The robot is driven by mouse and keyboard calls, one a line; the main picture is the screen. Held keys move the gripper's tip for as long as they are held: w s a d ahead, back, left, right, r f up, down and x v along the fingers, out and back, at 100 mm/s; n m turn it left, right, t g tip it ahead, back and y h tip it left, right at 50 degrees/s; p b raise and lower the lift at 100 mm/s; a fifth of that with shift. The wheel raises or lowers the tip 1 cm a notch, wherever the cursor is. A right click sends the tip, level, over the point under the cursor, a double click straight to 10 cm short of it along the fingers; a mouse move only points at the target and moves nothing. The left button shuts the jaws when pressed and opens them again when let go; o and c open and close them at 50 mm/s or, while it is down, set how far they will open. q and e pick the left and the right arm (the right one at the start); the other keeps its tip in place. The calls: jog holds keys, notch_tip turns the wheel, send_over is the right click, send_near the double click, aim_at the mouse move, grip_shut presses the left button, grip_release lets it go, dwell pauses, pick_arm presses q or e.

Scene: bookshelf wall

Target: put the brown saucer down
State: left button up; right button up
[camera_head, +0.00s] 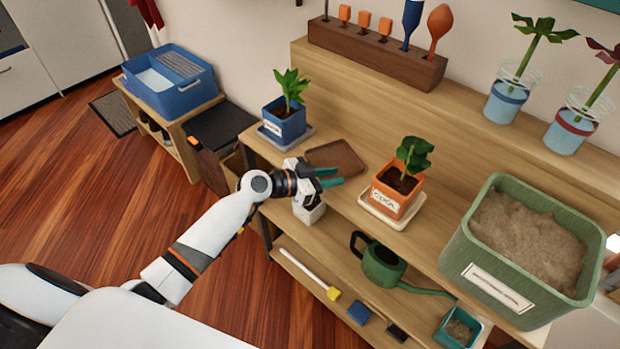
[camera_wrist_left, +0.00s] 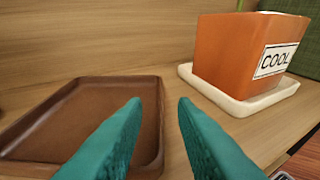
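The brown saucer (camera_head: 335,156) is a square, shallow tray lying flat on the wooden shelf top, between the blue and orange pots. In the left wrist view the saucer (camera_wrist_left: 75,112) lies at the left, with its right rim showing between my fingertips. My left gripper (camera_head: 335,178) is at the saucer's near side. Its teal fingers (camera_wrist_left: 160,103) are apart with a visible gap, and the left finger covers part of the saucer. I cannot tell whether a finger touches it. My right gripper is not in view.
An orange pot (camera_head: 391,195) on a white saucer (camera_head: 377,212) stands right of the brown saucer. A blue pot (camera_head: 285,126) stands left on a grey saucer. A green sand bin (camera_head: 463,250) is farther right. A green watering can (camera_head: 382,268) sits on the shelf below.

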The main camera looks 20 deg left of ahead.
pick_arm(q)
jog(key=b+v, duration=0.1)
jog(key=v, duration=0.9)
jog(key=shift+b, duration=0.3)
jog(key=shift+s, duration=0.1)
